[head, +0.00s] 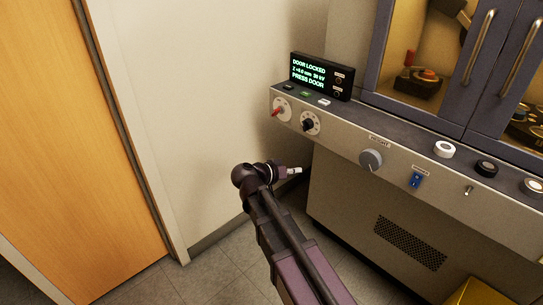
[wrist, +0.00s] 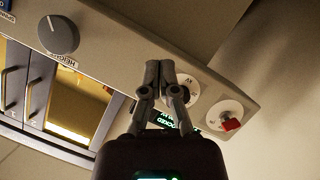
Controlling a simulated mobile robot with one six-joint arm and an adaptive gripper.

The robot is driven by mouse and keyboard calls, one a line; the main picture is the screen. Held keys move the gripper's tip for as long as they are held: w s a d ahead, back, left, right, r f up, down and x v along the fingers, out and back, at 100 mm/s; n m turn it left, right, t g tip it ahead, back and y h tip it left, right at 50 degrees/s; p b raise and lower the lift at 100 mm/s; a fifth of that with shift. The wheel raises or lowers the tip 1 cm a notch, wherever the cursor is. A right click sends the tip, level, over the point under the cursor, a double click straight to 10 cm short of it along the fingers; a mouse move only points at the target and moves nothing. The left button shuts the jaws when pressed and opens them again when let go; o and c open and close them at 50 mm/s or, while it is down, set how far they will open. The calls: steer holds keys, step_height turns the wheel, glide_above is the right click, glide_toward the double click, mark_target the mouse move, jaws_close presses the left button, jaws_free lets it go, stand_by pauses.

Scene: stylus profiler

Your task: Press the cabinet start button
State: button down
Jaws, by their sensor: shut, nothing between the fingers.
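The cabinet front panel (head: 340,143) carries several controls; none has a label I can read as start. Round buttons sit on its top ledge: a white one (head: 444,149), a black one (head: 486,168) and another pale one (head: 533,187). Small dark, green and white keys (head: 305,94) lie below the display (head: 318,76), which reads "DOOR LOCKED" and "PRESS DOOR". My gripper (head: 295,171) is small in the head view, in front of and below the left end of the panel. In the wrist view my gripper (wrist: 160,72) is shut and empty, its tips overlapping the panel near the black dial.
The panel face has a red-handled dial (head: 279,110), a black dial (head: 308,124), a grey knob (head: 371,159) and a blue switch (head: 416,180). The cabinet doors (head: 460,65) with metal handles are closed. A wall and wooden door (head: 70,130) stand left, with open floor between.

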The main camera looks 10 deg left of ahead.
steer(key=s+d+f+n+g+y, duration=0.1)
steer(key=s+d+f+g+y, duration=0.3)
steer(key=d, duration=0.6)
steer(key=s+d+f+n+g+y, duration=0.1)
steer(key=s+d+f+g+y, duration=0.4)
steer(key=s+d+f, duration=0.3)
steer(key=shift+s+d+f+n+y, duration=0.2)
steer(key=shift+s+d+n+y, duration=0.2)
steer(key=shift+s+d+y, duration=0.75)
steer(key=shift+d+h, duration=0.1)
steer(key=shift+h, duration=0.15)
